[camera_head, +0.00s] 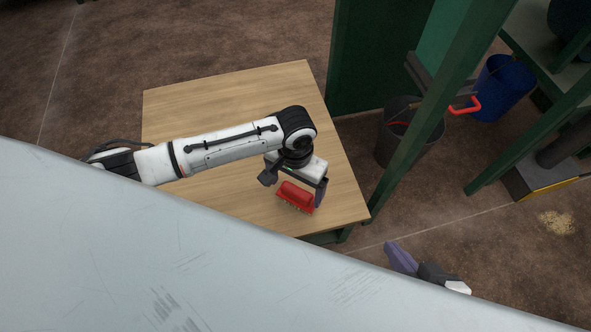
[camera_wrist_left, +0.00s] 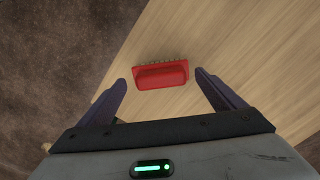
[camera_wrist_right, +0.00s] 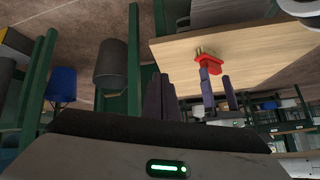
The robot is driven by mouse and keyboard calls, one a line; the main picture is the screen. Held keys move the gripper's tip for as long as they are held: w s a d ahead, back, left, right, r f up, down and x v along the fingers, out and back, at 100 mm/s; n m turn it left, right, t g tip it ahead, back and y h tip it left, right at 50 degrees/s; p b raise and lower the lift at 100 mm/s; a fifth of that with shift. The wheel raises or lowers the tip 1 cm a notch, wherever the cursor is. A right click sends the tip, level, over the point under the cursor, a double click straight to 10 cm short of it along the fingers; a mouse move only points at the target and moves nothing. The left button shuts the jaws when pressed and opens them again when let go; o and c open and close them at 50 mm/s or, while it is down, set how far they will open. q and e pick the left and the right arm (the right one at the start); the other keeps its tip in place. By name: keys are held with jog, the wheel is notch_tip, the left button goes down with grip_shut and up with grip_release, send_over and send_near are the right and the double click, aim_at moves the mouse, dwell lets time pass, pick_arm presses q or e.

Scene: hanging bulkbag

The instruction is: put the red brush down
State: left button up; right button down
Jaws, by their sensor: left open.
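The red brush (camera_head: 296,197) rests on the wooden table (camera_head: 225,95) near its front right corner. In the left wrist view the brush (camera_wrist_left: 161,75) lies just past and between the fingertips, with its bristles along the far side. My left gripper (camera_head: 293,184) is open over it, its two fingers apart and clear of the brush's ends. The right wrist view also shows the brush (camera_wrist_right: 208,63) on the table edge side with the left fingers near it. My right gripper (camera_head: 400,258) is off the table, low at the right; its fingers (camera_wrist_right: 160,98) are together and empty.
A green metal frame (camera_head: 425,125) stands right of the table. The left and back of the tabletop are clear.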

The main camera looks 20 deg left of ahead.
aim_at(295, 194)
pick_arm(q)
notch_tip(295, 194, up, 8)
jog(key=p, duration=0.2)
jog(key=shift+r+p, duration=0.25)
jog(key=shift+p, duration=0.1)
pick_arm(e)
jog(key=shift+s+d+r+m+t, duration=0.25)
jog(key=shift+d+r+t, duration=0.1)
jog(key=shift+d+r, duration=0.25)
jog(key=shift+s+d+r+m+t, duration=0.25)
jog(key=shift+d+r+t, duration=0.15)
jog(key=shift+r, duration=0.25)
